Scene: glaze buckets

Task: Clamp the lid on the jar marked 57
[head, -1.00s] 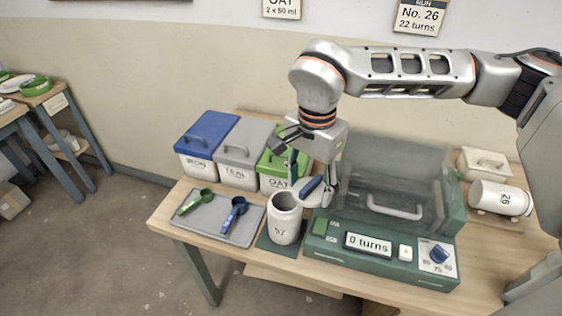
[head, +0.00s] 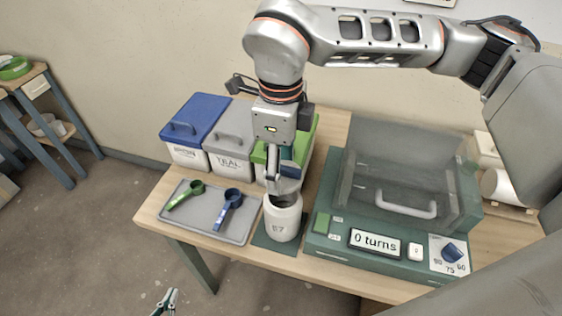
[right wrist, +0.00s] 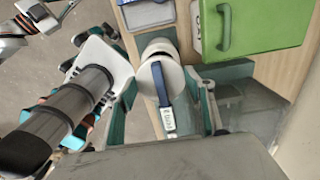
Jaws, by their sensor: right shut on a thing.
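The white jar marked 57 (head: 282,224) stands upright on a dark green mat, its dark mouth partly visible. My right gripper (head: 285,182) is shut on a white lid with a blue clamp bar and holds it over the jar. In the right wrist view the lid (right wrist: 150,84) sits between the green fingers of the gripper (right wrist: 166,108), and the jar's rim (right wrist: 157,46) shows beyond it. A gap between lid and jar is hard to judge. My left gripper (head: 168,302) shows only its tips at the bottom edge, away from the table.
A grey tray (head: 196,225) with green and blue scoops lies left of the jar. Blue, grey and green lidded buckets stand behind. A green machine (head: 330,250) reading "0 turns", with a clear cover, stands close on the right.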

